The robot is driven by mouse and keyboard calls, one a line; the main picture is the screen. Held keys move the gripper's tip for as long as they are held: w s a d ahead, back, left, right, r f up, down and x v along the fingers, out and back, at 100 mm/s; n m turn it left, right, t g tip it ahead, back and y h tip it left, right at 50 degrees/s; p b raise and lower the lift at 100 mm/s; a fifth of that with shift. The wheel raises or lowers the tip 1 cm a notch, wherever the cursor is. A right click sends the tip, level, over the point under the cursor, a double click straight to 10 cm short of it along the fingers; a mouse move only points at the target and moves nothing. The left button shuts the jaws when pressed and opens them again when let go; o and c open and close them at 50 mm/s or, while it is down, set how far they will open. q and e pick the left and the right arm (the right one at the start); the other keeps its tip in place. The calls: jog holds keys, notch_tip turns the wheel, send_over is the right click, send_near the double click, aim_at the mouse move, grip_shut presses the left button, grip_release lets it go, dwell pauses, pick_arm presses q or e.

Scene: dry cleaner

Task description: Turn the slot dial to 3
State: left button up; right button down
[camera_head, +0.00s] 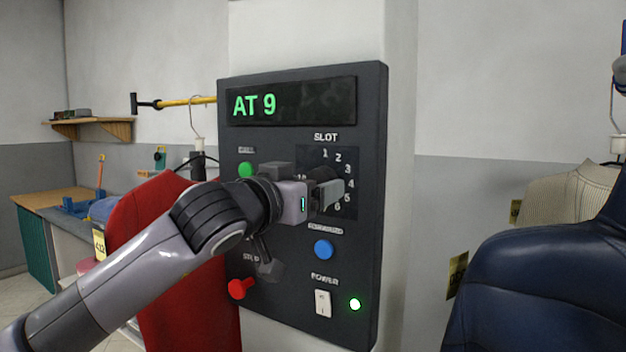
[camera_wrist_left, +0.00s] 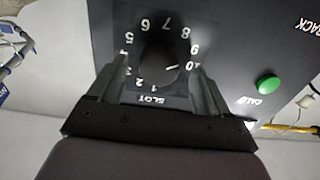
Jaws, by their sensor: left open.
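The slot dial (camera_wrist_left: 157,58) is a round black knob on a dark control panel (camera_head: 303,85), ringed by white numbers. In the left wrist view its white pointer mark faces about the 10. In the head view the knob is mostly hidden behind my left gripper (camera_head: 328,190). That gripper is open at the dial, and in the left wrist view its two fingers (camera_wrist_left: 160,72) stand on either side of the knob. Whether they touch it, I cannot tell. The panel's display (camera_head: 290,102) reads "AT 9" in green. My right gripper is not in view.
A green button (camera_head: 245,170), a blue button (camera_head: 324,249), a red stop control (camera_head: 240,289) and a white power switch (camera_head: 323,303) with a lit green lamp (camera_head: 355,304) surround the dial. A red garment (camera_head: 170,290) hangs left; a dark blue one (camera_head: 545,280) hangs right.

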pick_arm(q)
jog(key=shift+w+d, duration=0.4)
jog(key=shift+w, duration=0.2)
